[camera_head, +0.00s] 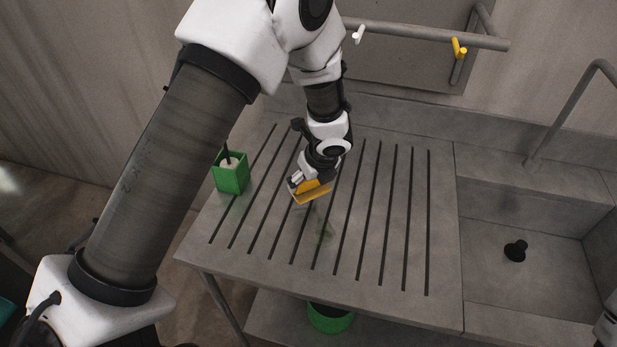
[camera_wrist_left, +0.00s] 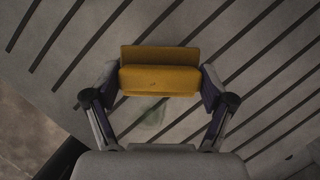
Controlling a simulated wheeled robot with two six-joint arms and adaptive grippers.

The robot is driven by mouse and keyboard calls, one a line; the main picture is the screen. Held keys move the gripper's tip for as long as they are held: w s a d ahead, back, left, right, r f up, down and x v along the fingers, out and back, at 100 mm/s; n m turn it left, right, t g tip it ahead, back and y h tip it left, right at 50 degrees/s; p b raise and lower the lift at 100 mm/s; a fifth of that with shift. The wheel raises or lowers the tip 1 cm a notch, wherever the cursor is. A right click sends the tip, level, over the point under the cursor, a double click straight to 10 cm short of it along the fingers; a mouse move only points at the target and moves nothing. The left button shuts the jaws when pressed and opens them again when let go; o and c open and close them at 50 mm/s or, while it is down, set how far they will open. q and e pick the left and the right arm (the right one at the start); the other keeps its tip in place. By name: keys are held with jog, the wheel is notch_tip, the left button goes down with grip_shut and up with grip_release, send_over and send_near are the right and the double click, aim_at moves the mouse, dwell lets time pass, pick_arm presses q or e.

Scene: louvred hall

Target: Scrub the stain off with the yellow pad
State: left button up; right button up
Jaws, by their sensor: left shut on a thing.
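The yellow pad (camera_head: 313,191) is in my left gripper (camera_head: 311,188) above the grooved grey drainboard (camera_head: 400,275). The left wrist view shows the pad (camera_wrist_left: 160,79) held across between the two fingers of the gripper (camera_wrist_left: 160,85). A faint greenish stain (camera_head: 323,230) lies on the drainboard, just in front of the pad in the head view. The stain also shows in the left wrist view (camera_wrist_left: 152,117), between the fingers and below the pad. I cannot tell whether the pad touches the board. My right gripper is not in view.
A green square holder (camera_head: 231,175) with a dark-handled brush stands at the board's left edge. A sink basin (camera_head: 525,285) with a black plug (camera_head: 515,250) is at the right. A rail (camera_head: 420,34) with white and yellow hooks runs behind. A green bucket (camera_head: 330,318) sits beneath.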

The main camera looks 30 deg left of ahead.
pick_arm(q)
jog(key=shift+r+p, duration=0.35)
jog(key=shift+r, duration=0.35)
jog(key=shift+s+r+p, duration=0.15)
jog(key=shift+r+p, duration=0.35)
jog(key=shift+r, duration=0.1)
jog(key=shift+f, duration=0.15)
